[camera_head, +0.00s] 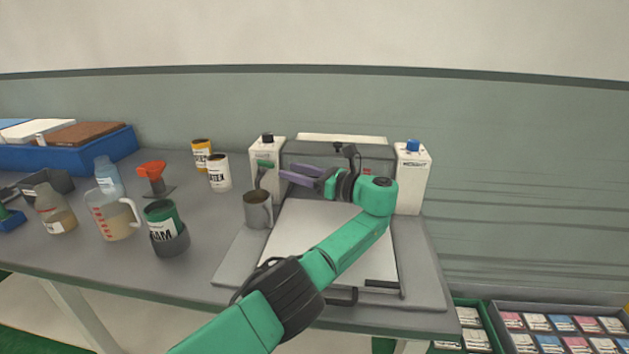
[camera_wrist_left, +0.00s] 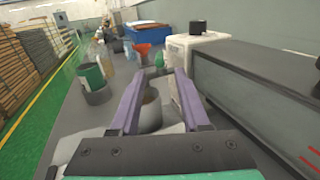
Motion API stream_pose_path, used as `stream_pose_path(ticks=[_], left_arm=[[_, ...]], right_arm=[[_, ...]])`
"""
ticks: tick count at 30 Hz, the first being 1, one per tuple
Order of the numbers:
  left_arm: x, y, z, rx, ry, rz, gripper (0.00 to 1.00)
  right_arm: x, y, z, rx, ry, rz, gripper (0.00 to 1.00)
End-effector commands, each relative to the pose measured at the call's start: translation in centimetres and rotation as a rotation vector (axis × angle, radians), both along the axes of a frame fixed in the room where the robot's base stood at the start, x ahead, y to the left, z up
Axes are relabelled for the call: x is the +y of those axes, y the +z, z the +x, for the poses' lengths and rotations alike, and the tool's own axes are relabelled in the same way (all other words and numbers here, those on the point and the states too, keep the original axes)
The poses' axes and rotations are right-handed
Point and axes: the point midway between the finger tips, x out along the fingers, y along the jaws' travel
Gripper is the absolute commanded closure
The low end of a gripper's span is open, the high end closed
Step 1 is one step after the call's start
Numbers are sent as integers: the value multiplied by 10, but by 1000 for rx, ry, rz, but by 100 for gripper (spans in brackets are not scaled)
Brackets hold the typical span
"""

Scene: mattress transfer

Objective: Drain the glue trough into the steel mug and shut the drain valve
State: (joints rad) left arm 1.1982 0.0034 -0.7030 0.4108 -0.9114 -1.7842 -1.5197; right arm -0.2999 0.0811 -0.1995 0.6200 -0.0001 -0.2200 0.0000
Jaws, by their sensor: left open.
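The steel mug (camera_head: 258,214) stands upright at the machine's left front corner, below the drain valve (camera_head: 264,166) with its green handle. The dark grey glue trough (camera_head: 325,157) spans between two white end housings; its inside is hidden. My left gripper (camera_head: 287,174) is open, its purple fingers pointing left, just right of the valve and above the mug. In the wrist view the mug (camera_wrist_left: 151,112) shows between and beyond the fingers, and the green valve handle (camera_wrist_left: 159,60) shows ahead, between the fingertips. I cannot tell whether glue is flowing. My right gripper is out of view.
Left on the table stand a measuring jug (camera_head: 112,215), a green tin (camera_head: 162,222), a red funnel (camera_head: 152,172), a white tin (camera_head: 219,173) and a blue crate (camera_head: 110,146). The machine's pale plate (camera_head: 310,245) lies under my arm. Sample trays (camera_head: 560,325) stand low at right.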

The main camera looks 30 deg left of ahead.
Motion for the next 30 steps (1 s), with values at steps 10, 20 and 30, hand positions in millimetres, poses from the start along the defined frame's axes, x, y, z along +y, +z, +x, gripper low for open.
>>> stream_pose_path(ticks=[10, 20, 30], left_arm=[[-63, -1, -3, -2, 1, 1, 54], [-64, 5, -3, -2, 1, 1, 23], [-64, 103, -3, -2, 1, 0, 7]], right_arm=[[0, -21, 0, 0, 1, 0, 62], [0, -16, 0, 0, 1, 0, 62], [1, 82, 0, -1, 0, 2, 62]])
